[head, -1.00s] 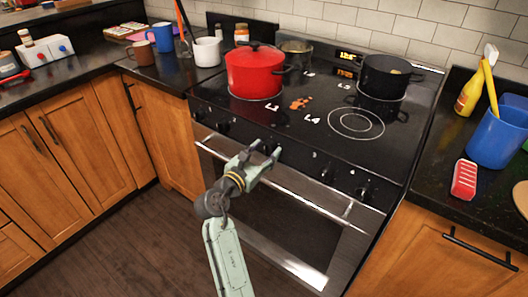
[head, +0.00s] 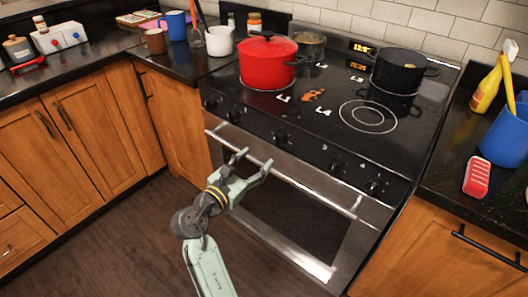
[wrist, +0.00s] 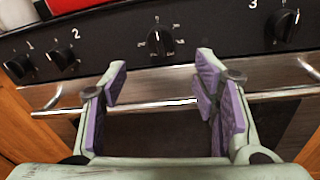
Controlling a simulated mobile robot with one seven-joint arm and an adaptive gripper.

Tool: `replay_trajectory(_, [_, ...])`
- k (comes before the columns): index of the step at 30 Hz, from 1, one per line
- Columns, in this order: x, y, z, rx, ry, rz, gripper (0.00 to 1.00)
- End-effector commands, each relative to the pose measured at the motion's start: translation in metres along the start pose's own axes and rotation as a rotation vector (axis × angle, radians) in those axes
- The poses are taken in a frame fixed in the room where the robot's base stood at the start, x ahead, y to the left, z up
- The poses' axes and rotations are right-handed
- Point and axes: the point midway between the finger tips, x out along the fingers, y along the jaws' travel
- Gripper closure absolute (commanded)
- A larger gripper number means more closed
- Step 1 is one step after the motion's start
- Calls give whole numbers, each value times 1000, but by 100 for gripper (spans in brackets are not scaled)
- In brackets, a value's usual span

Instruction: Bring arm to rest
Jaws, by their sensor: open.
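My gripper (head: 250,168) is open and empty in front of the stove (head: 300,190), near the oven door's handle. In the wrist view my gripper (wrist: 163,100) shows its two purple-padded fingers spread apart, with nothing between them. The oven handle (wrist: 270,94) runs across behind the fingers, and a stove knob (wrist: 160,42) is above and beyond the gap between them. I cannot tell whether a finger touches the handle.
A red pot (head: 267,64) and a black pot (head: 398,72) stand on the cooktop. A blue container (head: 506,137) and a red-and-white grater-like item (head: 477,177) are on the right counter. Mugs stand on the left counter. The floor (head: 110,240) at the left is clear.

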Motion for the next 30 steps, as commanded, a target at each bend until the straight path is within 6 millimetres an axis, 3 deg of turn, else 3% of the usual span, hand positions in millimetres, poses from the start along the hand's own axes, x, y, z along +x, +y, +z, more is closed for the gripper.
replay_trajectory(6, [-16, 0, 0, 0, 0, 0, 45])
replay_trajectory(22, [-18, 6, 1, 26, 1, 19, 45])
replay_trajectory(26, [-30, 46, 13, 223, 17, 160, 45])
replay_trajectory(30, [-72, 124, 49, 641, 102, 456, 45])
